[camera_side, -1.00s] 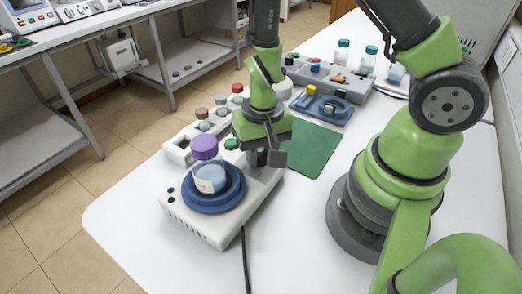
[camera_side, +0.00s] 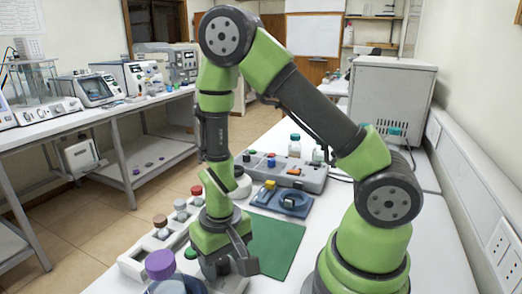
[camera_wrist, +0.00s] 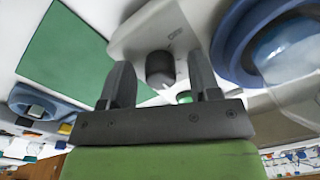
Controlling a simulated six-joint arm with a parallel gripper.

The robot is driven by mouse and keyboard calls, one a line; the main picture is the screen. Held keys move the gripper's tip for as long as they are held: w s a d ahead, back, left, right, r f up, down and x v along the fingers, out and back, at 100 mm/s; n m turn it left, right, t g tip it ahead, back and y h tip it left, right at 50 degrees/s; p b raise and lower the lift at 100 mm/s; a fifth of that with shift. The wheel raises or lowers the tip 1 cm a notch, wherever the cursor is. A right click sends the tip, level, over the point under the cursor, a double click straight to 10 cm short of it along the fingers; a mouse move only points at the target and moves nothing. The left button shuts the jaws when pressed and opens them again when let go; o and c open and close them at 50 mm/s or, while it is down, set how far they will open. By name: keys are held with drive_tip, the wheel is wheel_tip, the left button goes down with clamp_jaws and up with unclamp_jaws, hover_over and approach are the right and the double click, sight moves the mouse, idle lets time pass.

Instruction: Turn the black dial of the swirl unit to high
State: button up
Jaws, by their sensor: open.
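The black dial (camera_wrist: 160,68) is a short dark knob on the pale body of the swirl unit (camera_wrist: 135,38). In the wrist view my gripper (camera_wrist: 159,64) is open, with one finger on each side of the dial and a gap showing on both sides. I cannot tell the height of the fingertips over the dial. The dial's setting marks are not readable. In the side view my gripper (camera_side: 232,262) points down over the unit, which is mostly cut off by the bottom edge. A bottle with a purple cap (camera_side: 160,264) shows there.
The unit's blue ring (camera_wrist: 224,45) and the bottle on it lie close to the right finger in the wrist view. A green mat (camera_side: 275,245) lies beside the gripper. A rack with several capped vials (camera_side: 140,259) stands left. A grey tray (camera_side: 312,180) is behind.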

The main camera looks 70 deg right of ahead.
drive_tip(key=n, duration=1.1)
drive_tip(key=shift+d, duration=0.1)
drive_tip(key=n, duration=0.4)
drive_tip(key=shift+w+n+g, duration=0.1)
drive_tip(key=shift+n+g, duration=0.2)
drive_tip(key=shift+n, duration=0.1)
drive_tip(key=n, duration=0.6)
wheel_tip(320, 180, up, 11)
wheel_tip(320, 180, up, 8)
drive_tip(key=m+t, duration=0.3)
drive_tip(key=m, duration=0.6)
hover_over(234, 271)
drive_tip(key=s+r+m+t+y, duration=0.1)
drive_tip(key=s+r+m+t, duration=0.3)
drive_tip(key=m, duration=0.7)
drive_tip(key=shift+s+r+m+t+y, duration=0.3)
drive_tip(key=shift+s+r+m, duration=0.1)
drive_tip(key=shift+s+r, duration=1.05)
